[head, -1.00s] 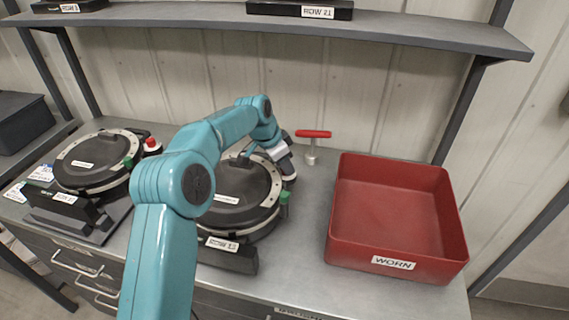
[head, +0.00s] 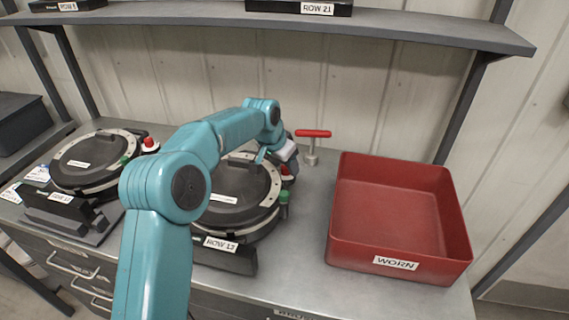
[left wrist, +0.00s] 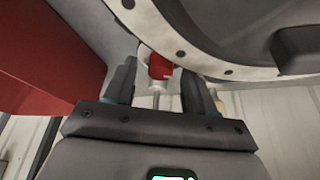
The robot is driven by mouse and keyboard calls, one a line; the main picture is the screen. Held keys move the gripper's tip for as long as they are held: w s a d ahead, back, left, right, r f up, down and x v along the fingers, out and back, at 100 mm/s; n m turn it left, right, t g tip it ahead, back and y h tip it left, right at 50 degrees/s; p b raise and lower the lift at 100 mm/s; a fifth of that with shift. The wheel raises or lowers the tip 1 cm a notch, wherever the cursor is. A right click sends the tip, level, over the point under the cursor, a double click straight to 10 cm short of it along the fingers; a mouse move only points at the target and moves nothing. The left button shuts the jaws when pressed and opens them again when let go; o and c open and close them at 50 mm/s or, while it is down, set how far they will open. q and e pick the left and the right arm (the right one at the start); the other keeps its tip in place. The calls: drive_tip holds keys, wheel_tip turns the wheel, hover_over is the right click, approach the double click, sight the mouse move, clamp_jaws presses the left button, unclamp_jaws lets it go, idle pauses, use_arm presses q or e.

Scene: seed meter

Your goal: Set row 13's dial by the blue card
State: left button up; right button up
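The row 13 meter (head: 230,213) is a round black unit with a pale rim, on the bench in the head view. Its front label reads ROW 13. A red knob (head: 287,170) shows at its right rear edge, and a green-topped post (head: 284,198) stands nearer the front. My left gripper (head: 278,157) is over that rear edge by the red knob. In the left wrist view its two fingers (left wrist: 158,88) are apart, with a red knob (left wrist: 160,66) showing between their tips; contact cannot be told. Small white-and-blue cards (head: 38,174) lie far left; no plainly blue card is distinguishable. My right gripper is not in view.
A red bin (head: 460,225) labelled WORN stands at right. A red T-handle (head: 313,133) stands behind the meter. A second meter (head: 95,163) is at left. A shelf (head: 400,33) with ROW-labelled boxes runs above. Clear bench lies between meter and bin.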

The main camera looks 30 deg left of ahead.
use_arm(q)
drive_tip(key=v, duration=1.6)
drive_tip(key=shift+r, duration=0.15)
drive_tip(key=shift+s+d, duration=0.1)
drive_tip(key=shift+s, duration=0.1)
